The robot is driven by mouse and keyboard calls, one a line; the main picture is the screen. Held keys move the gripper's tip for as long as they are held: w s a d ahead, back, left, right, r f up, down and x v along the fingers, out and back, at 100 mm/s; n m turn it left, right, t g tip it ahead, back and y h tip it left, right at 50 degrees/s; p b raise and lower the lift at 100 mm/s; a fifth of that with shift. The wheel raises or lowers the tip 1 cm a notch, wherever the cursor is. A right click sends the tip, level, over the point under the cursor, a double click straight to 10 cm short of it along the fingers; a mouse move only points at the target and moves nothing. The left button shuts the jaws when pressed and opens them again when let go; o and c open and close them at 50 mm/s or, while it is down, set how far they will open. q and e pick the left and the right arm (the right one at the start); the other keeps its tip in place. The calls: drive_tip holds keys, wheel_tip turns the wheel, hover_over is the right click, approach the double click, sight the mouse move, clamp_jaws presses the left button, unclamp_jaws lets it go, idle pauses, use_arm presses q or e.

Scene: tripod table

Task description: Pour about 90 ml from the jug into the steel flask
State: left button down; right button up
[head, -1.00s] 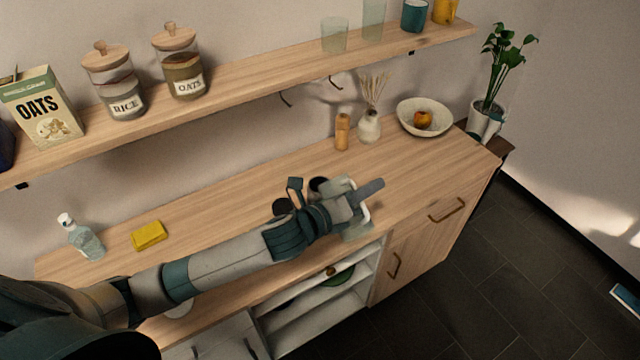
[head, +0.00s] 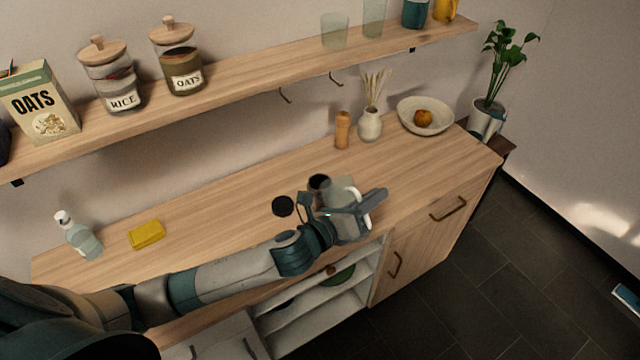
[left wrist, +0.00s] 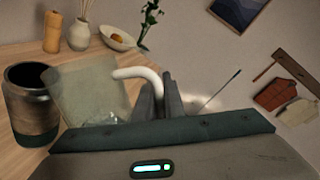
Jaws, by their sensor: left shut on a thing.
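The jug (head: 341,226) is clear with a white handle, and stands out over the front part of the counter. My left gripper (head: 376,198) is shut on its handle; the fingers also show in the left wrist view (left wrist: 160,100). The jug (left wrist: 92,88) leans toward the steel flask (left wrist: 30,108), with its rim close beside the flask's mouth. The flask is upright and open, with a dark base; in the head view its dark mouth (head: 319,183) shows just left of the jug. I see no clear stream, and cannot tell the liquid level. My right gripper is out of view.
A black round lid (head: 282,206) lies left of the flask. A wooden mill (head: 342,130), a vase (head: 370,126) and a bowl (head: 440,122) with a fruit stand behind. A yellow sponge (head: 146,235) and a bottle (head: 82,242) are at the left. A shelf (head: 262,74) runs above.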

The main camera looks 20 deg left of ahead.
use_arm(q)
drive_tip(key=s+d+f+m+b, duration=0.1)
drive_tip(key=d+f+m+b, duration=0.1)
drive_tip(key=f+m+b, duration=0.1)
drive_tip(key=s+d+f+m+t+b, duration=0.1)
drive_tip(key=s+d+f+m+b, duration=0.1)
drive_tip(key=f, duration=0.4)
drive_tip(key=shift+s+d+f+m+t+b, duration=0.25)
drive_tip(key=shift+d+m+b, duration=0.2)
drive_tip(key=shift+m, duration=0.75)
drive_tip(key=shift+s+a, duration=0.1)
